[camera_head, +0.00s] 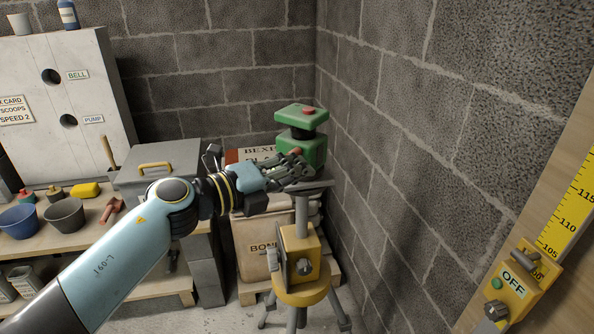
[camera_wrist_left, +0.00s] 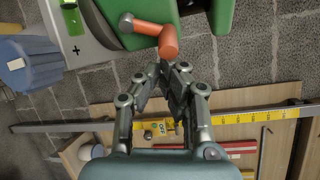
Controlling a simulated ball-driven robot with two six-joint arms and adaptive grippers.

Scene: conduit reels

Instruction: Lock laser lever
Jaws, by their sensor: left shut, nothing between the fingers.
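The green laser (camera_head: 316,150) sits on top of a tripod (camera_head: 300,245) with a yellow body, near the wall corner. It fills the top of the left wrist view (camera_wrist_left: 205,15). Its orange lever (camera_wrist_left: 150,29) sticks out from the green housing and bends at a rounded joint. In the head view the lever (camera_head: 297,152) is small and partly behind my fingers. My left gripper (camera_head: 301,165) is shut and empty, its fingertips just below the lever's bend in the wrist view (camera_wrist_left: 170,72). I cannot tell whether they touch. My right gripper is not in view.
A block wall (camera_head: 400,130) stands close right of the tripod. A yellow OFF box (camera_head: 512,285) is on a board with a yellow scale (camera_head: 575,210). Left are a grey bin (camera_head: 165,160), a bench with bowls (camera_head: 64,215) and a white panel (camera_head: 60,95). Sacks (camera_head: 255,240) stand behind the tripod.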

